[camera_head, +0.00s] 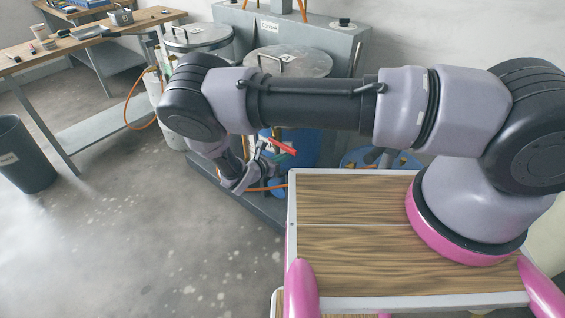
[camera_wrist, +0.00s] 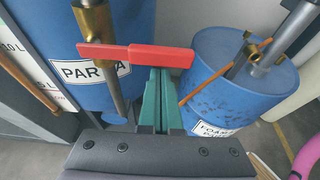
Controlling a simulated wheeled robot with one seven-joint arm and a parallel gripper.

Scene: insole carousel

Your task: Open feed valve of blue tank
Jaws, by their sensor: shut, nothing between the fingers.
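The blue tank labelled PART A (camera_wrist: 120,25) stands at the upper left of the wrist view; my arm partly hides the blue tank (camera_head: 305,150) in the head view. Its brass valve pipe (camera_wrist: 100,22) runs vertically in front of it. The red valve handle (camera_wrist: 108,53) lies crosswise to this pipe and also shows in the head view (camera_head: 284,147). My gripper (camera_wrist: 158,78) has its green fingers shut and empty. The fingertips are at the right part of the handle, which covers their ends. I cannot tell whether they touch it.
A smaller blue drum (camera_wrist: 228,85) with a brass fitting and a grey pipe stands to the right in the wrist view. Orange hose (camera_head: 138,98), a workbench (camera_head: 80,45) and a dark bin (camera_head: 24,155) are at left. The floor at left front is clear.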

